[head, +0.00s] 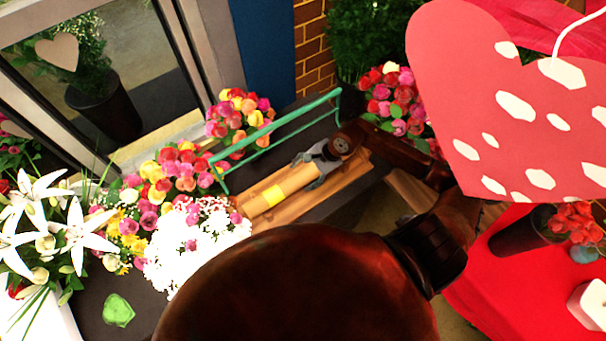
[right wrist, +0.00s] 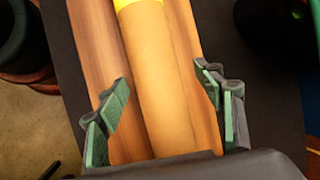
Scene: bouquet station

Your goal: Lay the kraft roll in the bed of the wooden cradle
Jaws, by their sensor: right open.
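The kraft roll (head: 295,183) is a long tan cylinder with a yellow band. It lies lengthwise in the wooden cradle (head: 354,169), on the dark counter. In the right wrist view the roll (right wrist: 160,75) rests between the cradle's two wooden sides (right wrist: 96,60). My right gripper (head: 309,171) is over the roll near its right end. Its fingers (right wrist: 162,80) are open, one on either side of the roll, with gaps between them and it. The roll's right end is hidden by the gripper. My left gripper is not in view.
A green metal rail frame (head: 280,125) stands behind the cradle. Bunches of roses (head: 238,115) and white blossoms (head: 195,245) crowd the counter to the left. A red heart sign (head: 510,110) hangs at right above a red-covered table (head: 490,285).

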